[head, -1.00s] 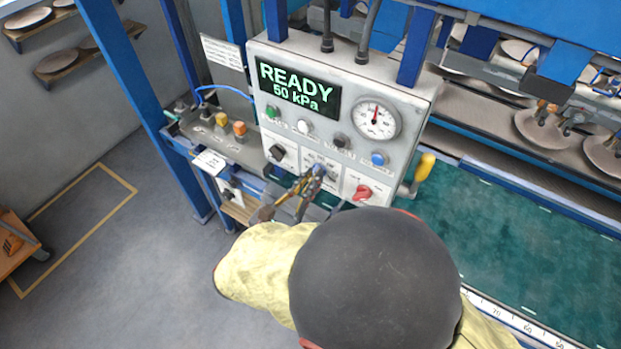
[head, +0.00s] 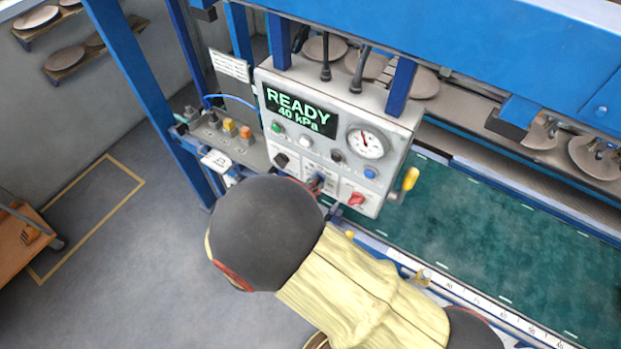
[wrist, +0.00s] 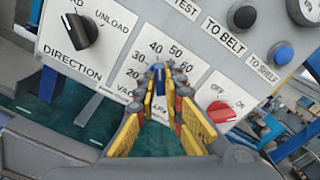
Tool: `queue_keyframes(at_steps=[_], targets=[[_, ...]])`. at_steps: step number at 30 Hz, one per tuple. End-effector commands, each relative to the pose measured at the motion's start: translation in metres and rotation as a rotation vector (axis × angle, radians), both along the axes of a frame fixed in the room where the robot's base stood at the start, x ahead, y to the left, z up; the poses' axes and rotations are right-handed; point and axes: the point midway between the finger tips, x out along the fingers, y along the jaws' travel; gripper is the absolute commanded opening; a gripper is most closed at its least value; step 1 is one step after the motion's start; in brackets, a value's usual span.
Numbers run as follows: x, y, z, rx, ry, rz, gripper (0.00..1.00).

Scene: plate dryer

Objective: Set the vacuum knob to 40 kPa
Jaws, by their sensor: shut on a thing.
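The control panel (head: 264,120) has a green-lit display (head: 300,110) that reads "READY 40 kPa". The vacuum knob (wrist: 158,72) is blue and sits in the middle of the lower row, inside a printed scale that shows 20, 30, 40, 50 and 60. In the wrist view it lies just below and between the 40 and 50 marks. My gripper (wrist: 160,88) is shut on this knob, with yellow fingers on both sides of it. In the head view my arm hides most of the gripper; only a bit of it shows at the knob (head: 317,182).
The black direction knob (wrist: 80,32) is left of the vacuum knob and the red switch (wrist: 221,112) is close on the right. A blue button (wrist: 281,54) and a black button (wrist: 242,15) are above right. A round gauge (head: 366,142) and yellow handle (head: 410,179) are nearby.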

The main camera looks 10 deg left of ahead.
Motion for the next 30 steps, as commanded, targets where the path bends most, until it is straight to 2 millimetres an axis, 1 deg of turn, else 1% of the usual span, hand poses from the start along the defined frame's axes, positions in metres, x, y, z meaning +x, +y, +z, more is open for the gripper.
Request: queue_keyframes(at_steps=[1,7,21,22,30], targets=[[0.0002,0.0007,0.0026,-0.019,0.007,0.001,0.0],[0.0003,0.001,0.0009,-0.068,0.028,0.001,0.0],[0.0004,0.0014,-0.0002,-0.082,0.033,0.002,0.0],[0.0004,0.0014,-0.0002,-0.082,0.033,0.002,0.1],[0.0003,0.0009,-0.0002,-0.081,0.033,0.001,0.26]])
